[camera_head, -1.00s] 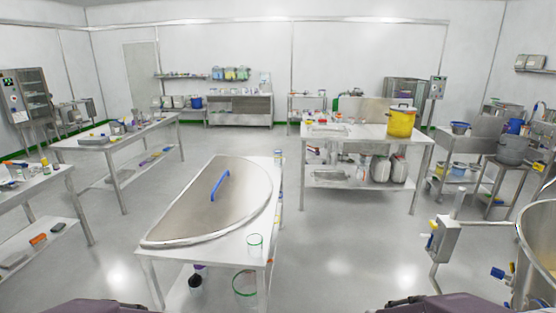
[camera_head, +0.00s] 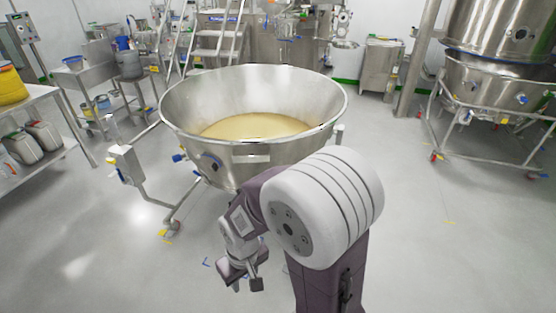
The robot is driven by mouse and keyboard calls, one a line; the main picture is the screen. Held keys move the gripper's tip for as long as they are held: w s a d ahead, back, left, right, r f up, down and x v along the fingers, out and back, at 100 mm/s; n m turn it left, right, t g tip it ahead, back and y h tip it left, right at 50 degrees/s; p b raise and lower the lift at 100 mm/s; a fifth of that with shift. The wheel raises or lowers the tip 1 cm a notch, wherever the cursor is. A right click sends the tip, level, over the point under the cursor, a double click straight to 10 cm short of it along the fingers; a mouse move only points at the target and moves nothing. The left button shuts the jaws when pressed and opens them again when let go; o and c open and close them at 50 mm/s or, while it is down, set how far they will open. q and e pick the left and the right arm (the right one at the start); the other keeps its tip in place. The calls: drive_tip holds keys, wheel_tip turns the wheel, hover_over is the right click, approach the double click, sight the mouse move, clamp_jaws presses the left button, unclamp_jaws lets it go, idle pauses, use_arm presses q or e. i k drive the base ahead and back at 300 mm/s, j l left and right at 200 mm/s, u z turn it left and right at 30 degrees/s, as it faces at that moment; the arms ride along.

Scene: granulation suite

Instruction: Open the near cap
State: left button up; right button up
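No part that I can pick out as the near cap shows in the head view. A large open steel bowl (camera_head: 290,88) on a wheeled frame stands in front of me, with pale yellow material (camera_head: 255,126) in it. A small round fitting (camera_head: 212,160) shows on the bowl's near outer wall, too small to identify. My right gripper (camera_head: 244,277) hangs low in front of the bowl, pointing down, apart from it. Its fingers look spread and hold nothing visible. My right arm hides part of the bowl's lower right side. My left gripper is out of view.
A grey box with a handle (camera_head: 128,163) sits on the bowl's frame at left. A steel vessel on a wheeled frame (camera_head: 490,90) stands at right. A bench with a yellow bucket (camera_head: 12,86) is at far left. Floor is clear at lower left and right.

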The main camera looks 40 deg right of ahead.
sight(210, 162)
drive_tip(key=z, duration=0.75)
drive_tip(key=i+j, duration=0.95)
drive_tip(key=i+z, duration=0.05)
